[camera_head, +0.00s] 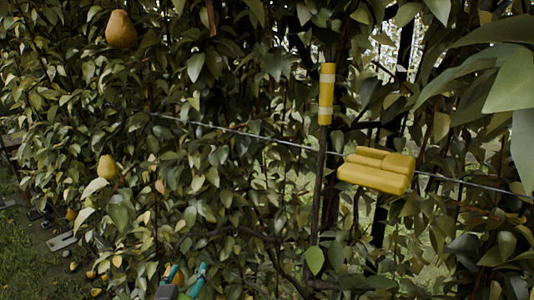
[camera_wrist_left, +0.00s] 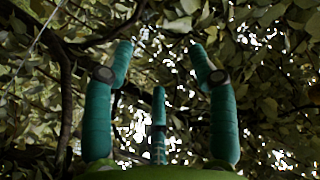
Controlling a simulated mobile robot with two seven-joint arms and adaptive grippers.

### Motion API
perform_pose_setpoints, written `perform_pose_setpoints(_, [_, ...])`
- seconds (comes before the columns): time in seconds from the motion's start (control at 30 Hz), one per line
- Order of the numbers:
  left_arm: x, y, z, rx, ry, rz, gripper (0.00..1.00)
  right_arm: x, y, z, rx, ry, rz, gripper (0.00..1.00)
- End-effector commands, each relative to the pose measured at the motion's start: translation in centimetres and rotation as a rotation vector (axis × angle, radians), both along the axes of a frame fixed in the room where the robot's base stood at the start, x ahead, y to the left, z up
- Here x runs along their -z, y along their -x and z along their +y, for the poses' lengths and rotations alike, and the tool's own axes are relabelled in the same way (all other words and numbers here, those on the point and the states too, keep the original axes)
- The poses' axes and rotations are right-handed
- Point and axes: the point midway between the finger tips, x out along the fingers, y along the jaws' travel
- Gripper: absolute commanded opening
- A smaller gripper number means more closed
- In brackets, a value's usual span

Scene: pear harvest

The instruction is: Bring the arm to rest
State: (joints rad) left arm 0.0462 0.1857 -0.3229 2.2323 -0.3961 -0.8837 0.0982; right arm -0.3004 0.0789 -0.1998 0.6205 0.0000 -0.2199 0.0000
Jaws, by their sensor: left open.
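Leaves and branches lie beyond the fingers. The rest of the left arm is out of the head view. My right gripper is in neither view.
Dense pear foliage fills the head view. Pears hang at the upper left (camera_head: 121,29) and middle left (camera_head: 106,167). A wire (camera_head: 240,131) crosses the foliage. Grass (camera_head: 35,262) shows lower left.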

Motion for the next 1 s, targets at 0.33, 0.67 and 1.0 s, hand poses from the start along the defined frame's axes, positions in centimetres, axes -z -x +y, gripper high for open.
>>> perform_pose_setpoints(0.33, [17.3, 15.0, 3.0, -0.106, 0.154, 0.702, 0.58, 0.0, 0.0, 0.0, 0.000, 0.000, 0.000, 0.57])
perform_pose_setpoints(0.67, [22.4, 26.1, 3.3, -0.128, 0.207, 1.074, 0.58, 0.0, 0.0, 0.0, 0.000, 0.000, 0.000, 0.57])
perform_pose_setpoints(1.0, [30.5, 26.8, 3.0, -0.130, 0.208, 1.166, 0.58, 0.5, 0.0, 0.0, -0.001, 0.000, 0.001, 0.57])
